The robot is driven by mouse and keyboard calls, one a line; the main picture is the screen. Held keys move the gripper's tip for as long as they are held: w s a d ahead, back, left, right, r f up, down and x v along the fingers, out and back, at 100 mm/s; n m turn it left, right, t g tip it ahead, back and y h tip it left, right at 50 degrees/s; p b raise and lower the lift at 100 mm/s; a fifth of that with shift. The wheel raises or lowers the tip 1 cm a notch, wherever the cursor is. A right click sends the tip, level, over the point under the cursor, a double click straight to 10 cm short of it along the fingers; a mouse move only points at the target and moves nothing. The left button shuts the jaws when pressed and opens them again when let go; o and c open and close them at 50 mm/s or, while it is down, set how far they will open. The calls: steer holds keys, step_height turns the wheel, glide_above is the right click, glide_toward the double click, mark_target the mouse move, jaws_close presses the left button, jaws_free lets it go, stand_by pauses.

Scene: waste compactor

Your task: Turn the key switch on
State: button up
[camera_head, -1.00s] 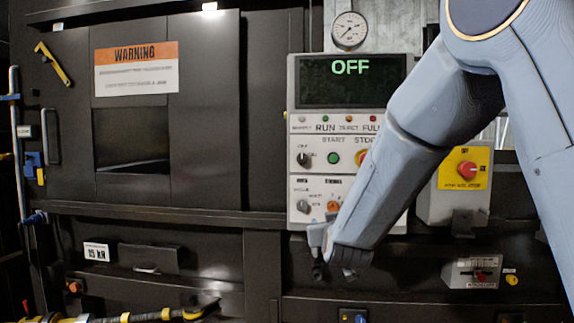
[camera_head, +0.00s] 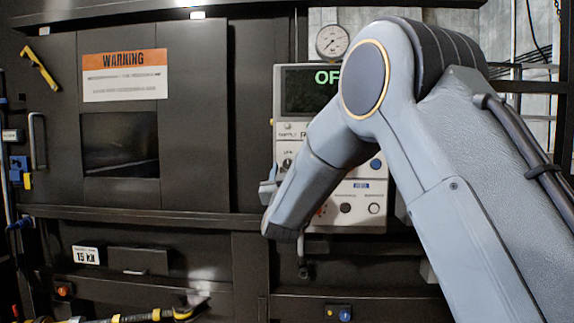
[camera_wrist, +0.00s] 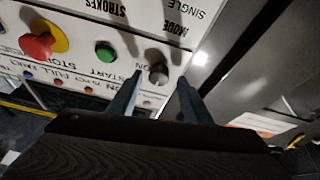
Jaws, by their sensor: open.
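The key switch (camera_wrist: 158,72) is a dark, round, knob-like switch on the white control panel, with "ON" lettering beside it. It sits beside the green START button (camera_wrist: 106,52), and the panel appears upside down in the wrist view. My gripper (camera_wrist: 160,77) is open, its two fingers apart on either side of the switch; contact cannot be told. In the head view the switch (camera_head: 287,163) shows at the panel's left edge, and my gripper (camera_head: 268,187) is just below and left of it. The display (camera_head: 300,90) shows green "OF", the rest hidden by my arm.
A red stop button on yellow (camera_wrist: 38,45) is on the same panel. A selector labelled MODE is partly shown above the switch. A dark door with a warning sign (camera_head: 125,75) stands left of the panel. A pressure gauge (camera_head: 332,42) is above.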

steer(key=shift+w+d+r, duration=0.1)
steer(key=shift+w+r, duration=0.05)
steer(key=shift+w, duration=0.25)
steer(key=c, duration=1.1)
steer(key=shift+o, duration=0.2)
